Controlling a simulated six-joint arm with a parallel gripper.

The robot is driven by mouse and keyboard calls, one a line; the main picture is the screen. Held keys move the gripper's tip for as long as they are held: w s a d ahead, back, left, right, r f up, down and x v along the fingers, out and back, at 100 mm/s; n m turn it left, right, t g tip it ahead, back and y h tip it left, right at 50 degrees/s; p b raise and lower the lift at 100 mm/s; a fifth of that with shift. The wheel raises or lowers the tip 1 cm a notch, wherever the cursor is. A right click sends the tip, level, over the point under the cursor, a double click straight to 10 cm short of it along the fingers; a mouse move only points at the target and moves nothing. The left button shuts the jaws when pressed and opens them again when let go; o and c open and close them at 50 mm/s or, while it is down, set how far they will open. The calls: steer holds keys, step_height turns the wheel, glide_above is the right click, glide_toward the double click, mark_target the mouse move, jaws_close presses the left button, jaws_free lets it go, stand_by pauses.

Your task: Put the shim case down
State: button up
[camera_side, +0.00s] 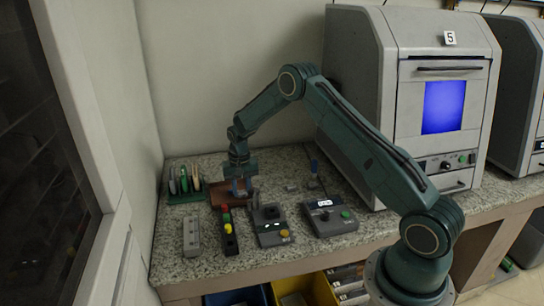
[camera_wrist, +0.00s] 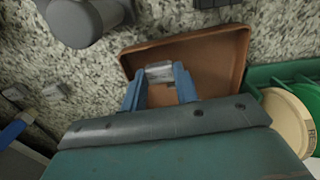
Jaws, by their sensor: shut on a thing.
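My gripper (camera_side: 238,190) is low over the brown tray (camera_side: 217,194), on the left part of the speckled bench. In the wrist view its two blue fingertips (camera_wrist: 159,80) are closed on a small silver-grey block, the shim case (camera_wrist: 159,70). The case is over the inside of the brown tray (camera_wrist: 215,42), near its middle. I cannot tell whether the case touches the tray floor. The fingers and wrist hide part of the case and the near side of the tray.
A green rack (camera_side: 185,198) with upright round blanks stands left of the tray; in the wrist view a cream disc (camera_wrist: 287,115) is close on the right. A large machine (camera_side: 375,100) is right.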

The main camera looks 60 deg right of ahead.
mark_target(242, 192)
steer(key=shift+f, duration=0.45)
steer(key=shift+f, duration=0.1)
steer(key=o, duration=0.9)
steer(key=shift+o, duration=0.2)
step_height(242, 192, up, 12)
steer(key=shift+r, duration=0.2)
stand_by(0.4)
